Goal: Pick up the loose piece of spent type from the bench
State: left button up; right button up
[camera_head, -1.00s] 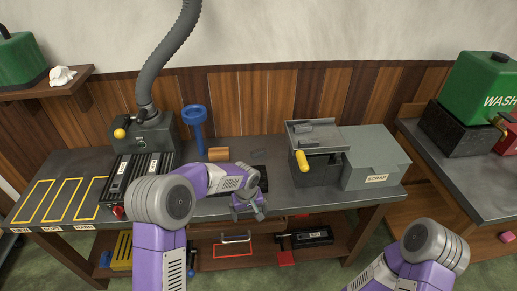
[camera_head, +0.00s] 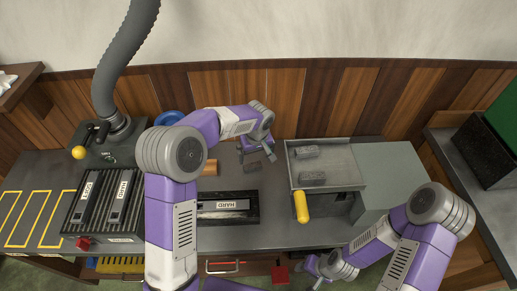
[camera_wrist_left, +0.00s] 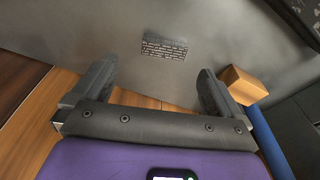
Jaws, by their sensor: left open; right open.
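The loose piece of spent type (camera_head: 252,168) is a small dark grey block lying flat on the bench, left of the metal tray. In the left wrist view it shows as a dark rectangle with rows of raised text (camera_wrist_left: 165,48). My left gripper (camera_head: 258,157) is open and empty, reaching over the bench just behind the piece. In the left wrist view, the piece lies beyond and between the open fingers (camera_wrist_left: 155,76), apart from them. My right gripper (camera_head: 318,271) is open, low at the bench's front edge, away from the piece.
A metal tray (camera_head: 343,180) with two grey pieces and a yellow handle (camera_head: 301,206) stands to the right.

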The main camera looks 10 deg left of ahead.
aim_at(253, 165)
pick_arm(q)
notch_tip(253, 165, down, 2)
jog(key=shift+a+f+b, duration=0.1)
jog(key=shift+f+b, duration=0.05)
jog(key=shift+b, duration=0.75)
jog(key=f+b, duration=0.2)
jog(key=f, duration=0.1)
jog(key=a+f, duration=0.1)
jog(key=f, duration=0.1)
jog(key=shift+w+b, duration=0.25)
jog(key=shift+b, duration=0.15)
jog(key=shift+r, duration=0.2)
jog(key=shift+c, duration=0.6)
jog(key=c, duration=1.2)
